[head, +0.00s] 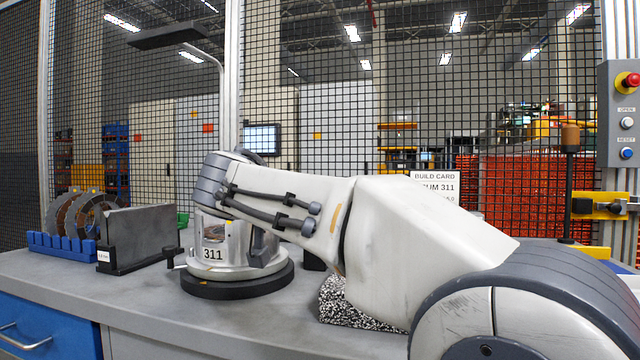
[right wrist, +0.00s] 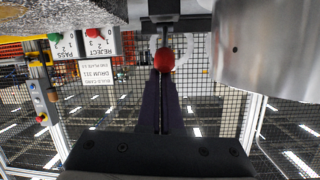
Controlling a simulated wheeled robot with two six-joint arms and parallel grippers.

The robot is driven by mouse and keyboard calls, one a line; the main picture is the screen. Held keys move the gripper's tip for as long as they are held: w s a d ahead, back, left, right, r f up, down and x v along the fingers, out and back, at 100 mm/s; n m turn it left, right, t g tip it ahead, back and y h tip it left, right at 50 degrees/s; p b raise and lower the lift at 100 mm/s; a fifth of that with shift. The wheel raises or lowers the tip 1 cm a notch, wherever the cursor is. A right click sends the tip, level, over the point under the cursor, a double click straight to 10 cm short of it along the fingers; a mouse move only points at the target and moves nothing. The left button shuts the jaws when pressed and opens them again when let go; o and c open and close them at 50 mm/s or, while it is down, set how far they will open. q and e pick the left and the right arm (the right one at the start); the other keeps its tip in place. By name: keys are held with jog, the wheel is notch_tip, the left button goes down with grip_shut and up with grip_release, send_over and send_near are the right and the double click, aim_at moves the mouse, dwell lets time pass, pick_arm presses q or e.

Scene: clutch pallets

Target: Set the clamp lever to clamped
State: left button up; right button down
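The metal drum (head: 212,235) labelled 311 sits on a round black base (head: 240,285) on the bench. It also shows as a curved metal wall at the upper right of the right wrist view (right wrist: 275,50), which is upside down. There, a red ball knob (right wrist: 163,60) ends a dark lever, which I take for the clamp lever. My right gripper's dark fingers (right wrist: 162,80) lie close together, with the knob overlapping their tips; I see no wide gap around it. In the head view my right arm hides the knob and fingertips. My left gripper is out of view.
At the left are a blue rack (head: 62,248) with several discs and a dark grey block (head: 140,238). A speckled block (head: 345,305) lies under my right arm. The build card (head: 435,185) stands behind it. Mesh fencing closes the back. The front left bench is clear.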

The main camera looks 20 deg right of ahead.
jog(key=shift+a+f, duration=0.1)
jog(key=shift+f, duration=0.15)
jog(key=r, duration=0.1)
jog(key=d+r+p, duration=0.1)
jog(key=w+r+p, duration=0.1)
jog(key=shift+d+r, duration=0.35)
jog(key=v, duration=0.9)
jog(key=shift+s+a+f+p, duration=0.25)
jog(key=shift+s+a+p, duration=0.05)
jog(key=shift+s+p, duration=0.1)
jog(key=shift+w, duration=0.1)
